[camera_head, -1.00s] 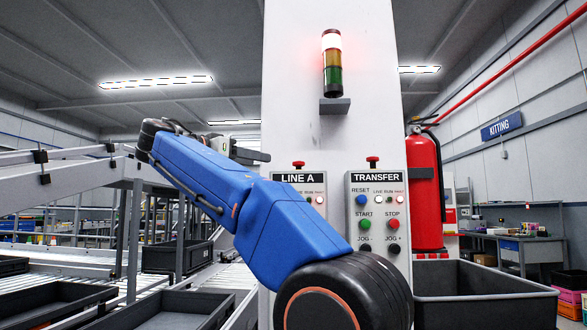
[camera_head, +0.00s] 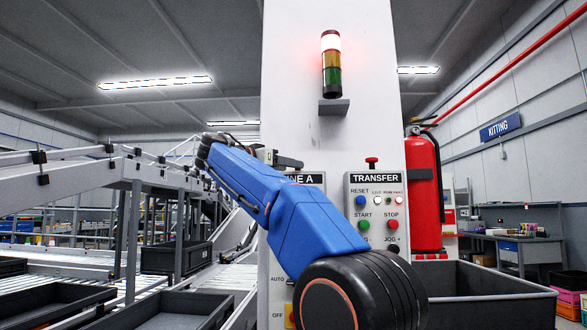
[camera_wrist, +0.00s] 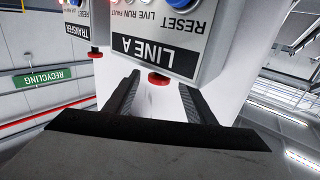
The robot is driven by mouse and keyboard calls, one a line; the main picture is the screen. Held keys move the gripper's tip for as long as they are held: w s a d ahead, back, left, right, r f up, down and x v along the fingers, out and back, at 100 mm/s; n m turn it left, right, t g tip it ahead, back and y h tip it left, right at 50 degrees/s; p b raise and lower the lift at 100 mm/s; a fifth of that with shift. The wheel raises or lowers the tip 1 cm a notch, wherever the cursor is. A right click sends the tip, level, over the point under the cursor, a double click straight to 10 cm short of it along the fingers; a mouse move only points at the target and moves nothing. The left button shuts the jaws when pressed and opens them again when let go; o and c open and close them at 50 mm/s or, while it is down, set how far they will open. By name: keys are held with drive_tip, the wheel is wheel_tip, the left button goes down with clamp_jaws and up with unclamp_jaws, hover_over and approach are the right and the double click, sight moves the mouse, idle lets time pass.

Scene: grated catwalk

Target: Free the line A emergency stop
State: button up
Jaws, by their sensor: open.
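The line A panel (camera_head: 305,179) is on the white column in the head view, partly hidden by my blue arm. Its red emergency stop on the top edge is hidden there by my gripper (camera_head: 283,160). In the wrist view, which is upside down, the red line A emergency stop (camera_wrist: 158,79) sticks out from the panel edge beside the LINE A label (camera_wrist: 155,50). My open gripper (camera_wrist: 158,88) has one dark finger on either side of the button in that view. I cannot tell whether the fingers touch it.
The transfer panel (camera_head: 375,210) with its own red mushroom button (camera_head: 372,162) is just right. A signal tower (camera_head: 331,65) glows red above. A fire extinguisher (camera_head: 422,190) hangs on the column's right side. A dark bin (camera_head: 485,300) and conveyors with trays are lower down.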

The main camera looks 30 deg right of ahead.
drive_tip(key=shift+x, duration=1.7)
drive_tip(key=shift+c, duration=0.3)
drive_tip(key=c, duration=1)
drive_tip(key=shift+r, duration=0.85)
drive_tip(key=o, duration=1.1)
drive_tip(key=shift+c, duration=0.2)
drive_tip(key=shift+a, duration=0.1)
drive_tip(key=v, duration=1.7)
drive_tip(key=shift+s+f, duration=0.1)
drive_tip(key=shift+s, duration=0.05)
